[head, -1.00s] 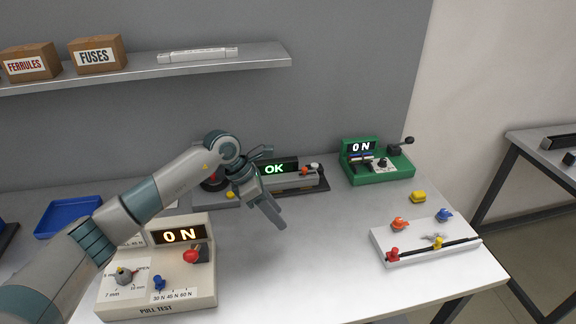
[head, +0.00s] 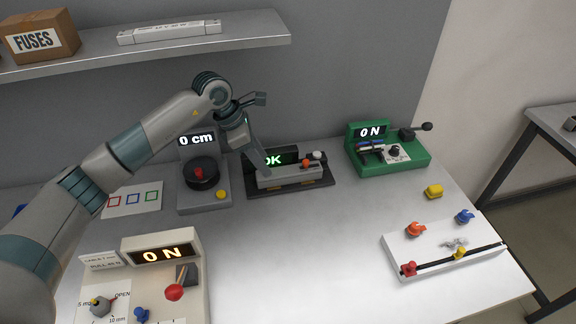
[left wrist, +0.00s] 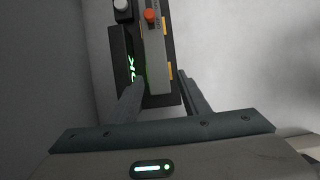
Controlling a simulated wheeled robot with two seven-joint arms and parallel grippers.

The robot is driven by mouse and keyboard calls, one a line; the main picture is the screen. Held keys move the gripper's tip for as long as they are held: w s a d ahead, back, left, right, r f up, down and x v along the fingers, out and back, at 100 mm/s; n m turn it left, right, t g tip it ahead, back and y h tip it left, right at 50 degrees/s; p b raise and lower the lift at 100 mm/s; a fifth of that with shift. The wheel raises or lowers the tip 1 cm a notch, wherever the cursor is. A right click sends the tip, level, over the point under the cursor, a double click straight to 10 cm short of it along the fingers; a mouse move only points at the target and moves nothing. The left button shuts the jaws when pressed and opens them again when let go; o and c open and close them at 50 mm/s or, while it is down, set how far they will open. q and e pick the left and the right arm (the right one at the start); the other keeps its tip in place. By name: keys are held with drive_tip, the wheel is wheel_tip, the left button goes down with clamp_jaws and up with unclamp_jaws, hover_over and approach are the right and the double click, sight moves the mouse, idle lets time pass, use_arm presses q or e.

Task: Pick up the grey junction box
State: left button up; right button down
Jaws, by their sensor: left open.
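A long grey box (head: 290,177), which I take to be the junction box, sits on a black fixture (head: 325,183) with a green "OK" display. An orange knob (head: 306,163) shows at its right part. My left gripper (head: 262,135) is open at the left end of the box, one finger reaching down in front of the display. In the left wrist view the grey box (left wrist: 155,60) runs up between the open fingers (left wrist: 160,92), with the orange knob further along. I cannot tell whether a finger touches it. My right gripper is not in view.
A grey "0 cm" tester (head: 205,190) stands left of the fixture, a green "0 N" tester (head: 390,150) right. A cream "0 N" tester (head: 160,250) is front left, a white board (head: 445,250) front right. The shelf (head: 200,45) hangs above. The middle table is clear.

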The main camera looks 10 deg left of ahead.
sight(274, 172)
use_arm(q)
drive_tip(key=shift+w+a, duration=0.15)
drive_tip(key=shift+w, duration=0.15)
drive_tip(key=shift+r, duration=0.1)
drive_tip(key=shift+p+x, duration=0.45)
drive_tip(key=shift+x, duration=0.4)
drive_tip(key=shift+f, duration=0.25)
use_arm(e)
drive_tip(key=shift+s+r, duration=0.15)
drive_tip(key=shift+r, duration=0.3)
use_arm(q)
drive_tip(key=shift+w+d+f+p, duration=0.1)
drive_tip(key=shift+d+f+p, duration=0.5)
drive_tip(key=shift+p, duration=0.2)
drive_tip(key=p+x, duration=0.1)
drive_tip(key=x, duration=0.2)
drive_tip(key=shift+p, duration=0.3)
drive_tip(key=shift+w+d+f, duration=0.1)
drive_tip(key=shift+d+f, duration=0.05)
drive_tip(key=shift+f, duration=0.25)
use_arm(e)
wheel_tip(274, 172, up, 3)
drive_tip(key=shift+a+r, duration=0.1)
